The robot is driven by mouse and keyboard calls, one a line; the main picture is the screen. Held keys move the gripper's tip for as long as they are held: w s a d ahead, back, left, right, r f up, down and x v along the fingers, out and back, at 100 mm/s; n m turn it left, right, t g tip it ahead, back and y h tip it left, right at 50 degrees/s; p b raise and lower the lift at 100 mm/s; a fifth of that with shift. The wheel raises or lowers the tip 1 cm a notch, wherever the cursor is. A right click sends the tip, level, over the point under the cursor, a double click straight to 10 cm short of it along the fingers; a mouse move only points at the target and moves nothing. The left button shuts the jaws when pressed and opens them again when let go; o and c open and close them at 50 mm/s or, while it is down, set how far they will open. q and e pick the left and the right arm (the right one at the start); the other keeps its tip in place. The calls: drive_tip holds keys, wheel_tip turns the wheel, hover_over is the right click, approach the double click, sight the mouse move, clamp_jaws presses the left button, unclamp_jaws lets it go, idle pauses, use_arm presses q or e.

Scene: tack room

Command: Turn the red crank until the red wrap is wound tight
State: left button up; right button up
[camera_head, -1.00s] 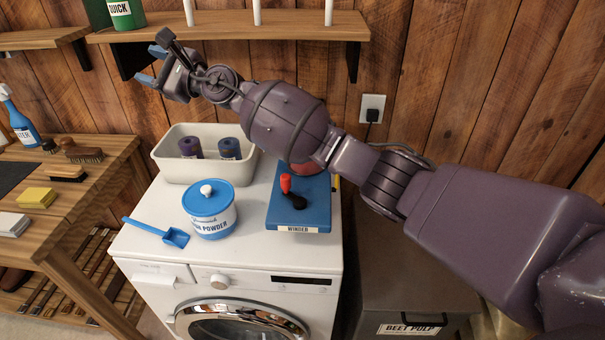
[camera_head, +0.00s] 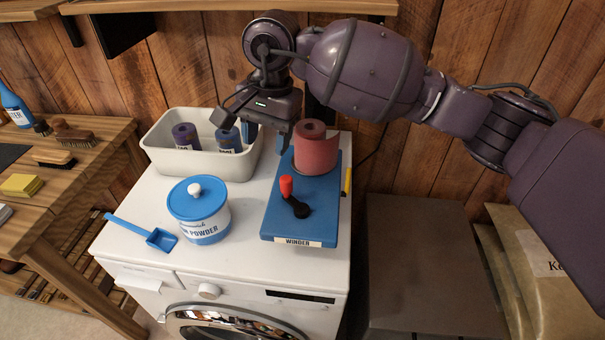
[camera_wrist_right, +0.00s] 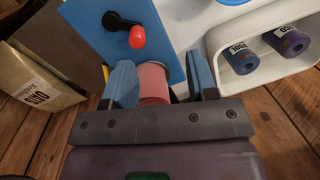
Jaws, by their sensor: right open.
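The blue winder board (camera_head: 275,222) lies on top of the white washing machine. Its crank has a red knob (camera_head: 286,186) on a black arm (camera_head: 300,208), with the knob pointing up. The red wrap (camera_head: 315,155) stands as an upright roll at the board's back end. My right gripper (camera_head: 267,138) is open and empty, pointing down above the area behind and left of the board, beside the roll in the picture. In the right wrist view the open blue fingers (camera_wrist_right: 162,82) frame part of the red wrap (camera_wrist_right: 153,82), and the crank knob (camera_wrist_right: 137,37) lies beyond them. My left gripper is not in view.
A white bin (camera_head: 190,165) with purple and blue rolls stands left of my gripper. A blue-lidded powder tub (camera_head: 200,222) and a blue scoop (camera_head: 150,235) are at the front left. A shelf (camera_head: 230,7) runs above. A yellow item (camera_head: 347,181) lies along the board's right side.

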sight(286, 178)
drive_tip(key=d+h, duration=0.1)
drive_tip(key=d, duration=0.1)
drive_tip(key=shift+d+f, duration=0.15)
drive_tip(key=shift+d, duration=0.15)
drive_tip(key=shift+s+d+f+h, duration=0.1)
drive_tip(key=shift+d+h, duration=0.1)
drive_tip(key=shift+h, duration=0.1)
wheel_tip(286, 178, down, 9)
drive_tip(key=shift+f, duration=0.15)
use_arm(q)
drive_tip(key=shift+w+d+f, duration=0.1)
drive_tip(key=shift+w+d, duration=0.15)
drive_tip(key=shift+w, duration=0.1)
use_arm(e)
drive_tip(key=shift+f, duration=0.65)
drive_tip(key=c, duration=0.9)
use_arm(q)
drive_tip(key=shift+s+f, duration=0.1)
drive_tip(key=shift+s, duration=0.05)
use_arm(e)
drive_tip(key=shift+c, duration=0.2)
